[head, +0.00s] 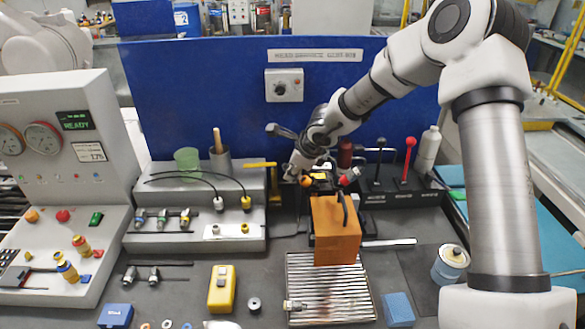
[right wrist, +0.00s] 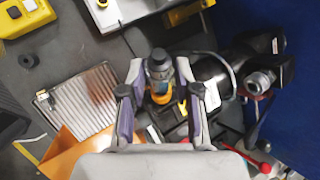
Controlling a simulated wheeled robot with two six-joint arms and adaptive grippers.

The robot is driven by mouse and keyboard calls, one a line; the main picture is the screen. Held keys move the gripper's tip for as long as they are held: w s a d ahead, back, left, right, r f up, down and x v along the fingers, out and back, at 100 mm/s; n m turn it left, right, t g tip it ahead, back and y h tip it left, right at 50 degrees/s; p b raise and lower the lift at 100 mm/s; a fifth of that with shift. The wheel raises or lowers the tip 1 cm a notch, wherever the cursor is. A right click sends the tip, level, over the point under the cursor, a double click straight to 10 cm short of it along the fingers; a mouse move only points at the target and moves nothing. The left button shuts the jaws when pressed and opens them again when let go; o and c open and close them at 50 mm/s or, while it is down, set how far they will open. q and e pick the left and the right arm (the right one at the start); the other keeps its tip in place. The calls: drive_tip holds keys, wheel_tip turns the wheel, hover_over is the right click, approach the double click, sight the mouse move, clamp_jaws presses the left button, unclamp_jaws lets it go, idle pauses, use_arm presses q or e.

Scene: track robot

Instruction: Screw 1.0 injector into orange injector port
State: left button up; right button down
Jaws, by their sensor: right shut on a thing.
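My right gripper (head: 304,180) is at the black test stand behind the orange block (head: 335,230). In the right wrist view its two fingers (right wrist: 162,92) are closed on a dark grey injector (right wrist: 158,64) with a bluish band. An orange ring (right wrist: 162,98) shows right at the injector, between the fingers. An orange round part (head: 307,181) also shows at the gripper in the head view. I cannot tell whether the injector is seated in the orange port or only close to it. No 1.0 marking is readable. My left gripper is not in view.
A ribbed metal tray (head: 330,298) lies in front of the orange block. A yellow box (head: 221,289) and a white-blue can (head: 450,264) stand on the table. A red-knobbed lever (head: 409,144) rises right of the gripper.

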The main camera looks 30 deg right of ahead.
drive_tip(key=shift+s+d+f+b, duration=0.3)
drive_tip(key=shift+d+f+b, duration=0.2)
drive_tip(key=shift+f+b, duration=0.15)
drive_tip(key=c, duration=0.7)
unclamp_jaws()
drive_tip(key=shift+d, duration=0.1)
drive_tip(key=shift+s, duration=0.1)
drive_tip(key=v, duration=1.2)
drive_tip(key=shift+c, duration=0.5)
